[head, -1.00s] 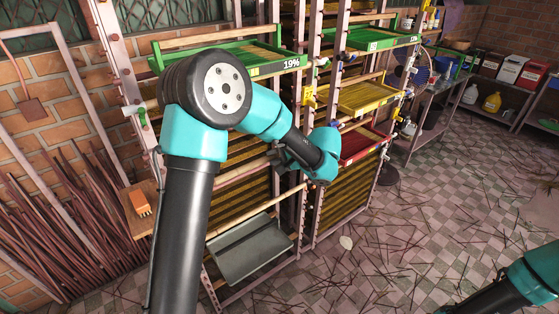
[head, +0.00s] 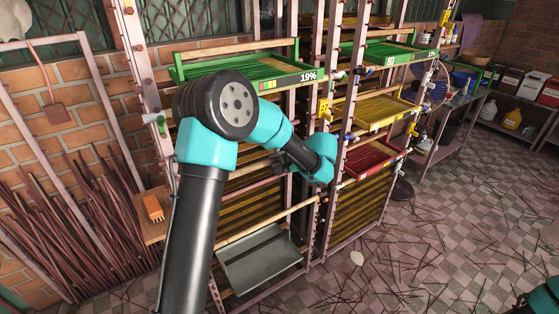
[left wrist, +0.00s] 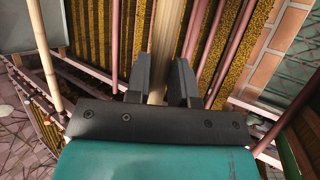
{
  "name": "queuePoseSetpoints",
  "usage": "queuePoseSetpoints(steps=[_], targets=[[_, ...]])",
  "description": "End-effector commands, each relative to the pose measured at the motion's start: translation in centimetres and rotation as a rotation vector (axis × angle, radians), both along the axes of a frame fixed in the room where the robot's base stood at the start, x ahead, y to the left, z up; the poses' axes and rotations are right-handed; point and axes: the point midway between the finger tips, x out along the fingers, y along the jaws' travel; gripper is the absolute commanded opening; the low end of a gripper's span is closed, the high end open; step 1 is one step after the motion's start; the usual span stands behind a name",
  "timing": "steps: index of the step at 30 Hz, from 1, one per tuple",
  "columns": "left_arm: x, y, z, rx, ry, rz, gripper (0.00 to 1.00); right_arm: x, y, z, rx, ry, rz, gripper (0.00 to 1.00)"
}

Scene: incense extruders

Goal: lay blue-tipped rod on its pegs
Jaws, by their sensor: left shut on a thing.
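My left gripper (head: 284,158) is in front of the middle of the rack in the head view, partly hidden by its own wrist. In the left wrist view my left gripper (left wrist: 161,78) is shut on a pale wooden rod (left wrist: 167,35) that runs away between its fingers. The rod's ends are out of that view, so I cannot see a blue tip on it. A small blue piece (head: 349,137) shows on a rack post to the right of the gripper; I cannot tell whether it is a peg. My right gripper is out of view.
The rack holds green trays (head: 250,80), a yellow tray (head: 385,112) and a red tray (head: 372,158). Another pale rod (head: 265,220) crosses above a grey tray (head: 262,262). Dark sticks (head: 75,240) lean at the left. The floor at right is strewn with sticks.

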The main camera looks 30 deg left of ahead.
Motion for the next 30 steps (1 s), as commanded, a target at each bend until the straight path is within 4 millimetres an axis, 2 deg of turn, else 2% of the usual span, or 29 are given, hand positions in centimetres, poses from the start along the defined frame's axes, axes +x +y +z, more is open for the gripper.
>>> queuePoseSetpoints(steps=[12, 24, 25, 30], targets=[[0.0, 0.1, -2.8, 0.0, 0.001, -0.001, 0.0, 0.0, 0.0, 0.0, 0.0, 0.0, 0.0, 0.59], [0.1, 0.1, -3.1, 0.0, 0.0, -0.001, 0.0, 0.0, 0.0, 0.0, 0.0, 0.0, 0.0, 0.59], [0.1, 0.1, -3.1, 0.001, -0.001, -0.001, 0.25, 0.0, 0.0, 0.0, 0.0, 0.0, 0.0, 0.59], [0.1, 0.1, -3.1, 0.001, -0.001, -0.001, 0.41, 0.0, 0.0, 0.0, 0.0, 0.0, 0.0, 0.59]])
